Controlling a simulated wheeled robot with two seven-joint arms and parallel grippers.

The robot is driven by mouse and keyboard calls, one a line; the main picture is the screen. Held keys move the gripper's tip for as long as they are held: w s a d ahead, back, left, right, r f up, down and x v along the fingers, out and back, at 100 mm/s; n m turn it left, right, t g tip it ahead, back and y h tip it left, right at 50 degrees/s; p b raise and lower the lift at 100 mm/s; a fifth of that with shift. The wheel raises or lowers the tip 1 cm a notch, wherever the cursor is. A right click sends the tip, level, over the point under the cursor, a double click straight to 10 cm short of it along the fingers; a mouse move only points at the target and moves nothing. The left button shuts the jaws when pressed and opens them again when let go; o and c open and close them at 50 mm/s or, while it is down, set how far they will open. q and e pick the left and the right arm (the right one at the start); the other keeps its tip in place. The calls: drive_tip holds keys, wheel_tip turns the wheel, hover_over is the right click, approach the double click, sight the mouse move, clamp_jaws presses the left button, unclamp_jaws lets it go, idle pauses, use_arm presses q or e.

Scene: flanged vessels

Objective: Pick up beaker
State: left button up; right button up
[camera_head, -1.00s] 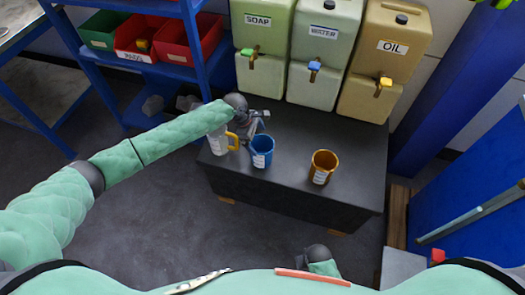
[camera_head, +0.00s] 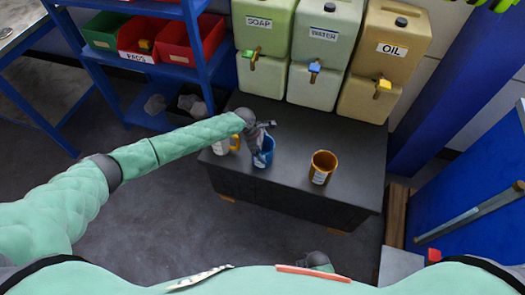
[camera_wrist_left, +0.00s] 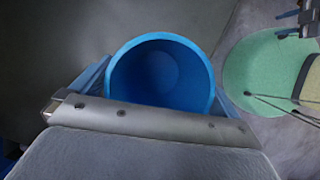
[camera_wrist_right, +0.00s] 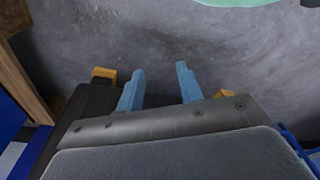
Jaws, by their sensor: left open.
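Three beakers stand on the dark cabinet. The blue beaker (camera_head: 265,154) is in the middle, the orange beaker (camera_head: 323,166) is to its right, and a pale beaker with a yellow handle (camera_head: 221,146) is to its left, partly behind my left arm. My left gripper (camera_head: 263,142) is at the blue beaker and hides part of it. In the left wrist view the blue beaker (camera_wrist_left: 160,75) is upright and looks empty, between the open fingers; contact cannot be told. My right gripper (camera_wrist_right: 160,88) is open and empty, low in front of the cabinet.
The dark cabinet top (camera_head: 300,130) has free room behind and right of the beakers. Soap (camera_head: 262,45), water (camera_head: 322,50) and oil (camera_head: 385,60) containers with taps stand at its back. A blue shelf (camera_head: 190,65) with bins is at the left.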

use_arm(q)
drive_tip(key=shift+f, duration=0.35)
drive_tip(key=shift+d, duration=0.1)
drive_tip(key=c, duration=0.9)
drive_tip(key=shift+r, duration=0.1)
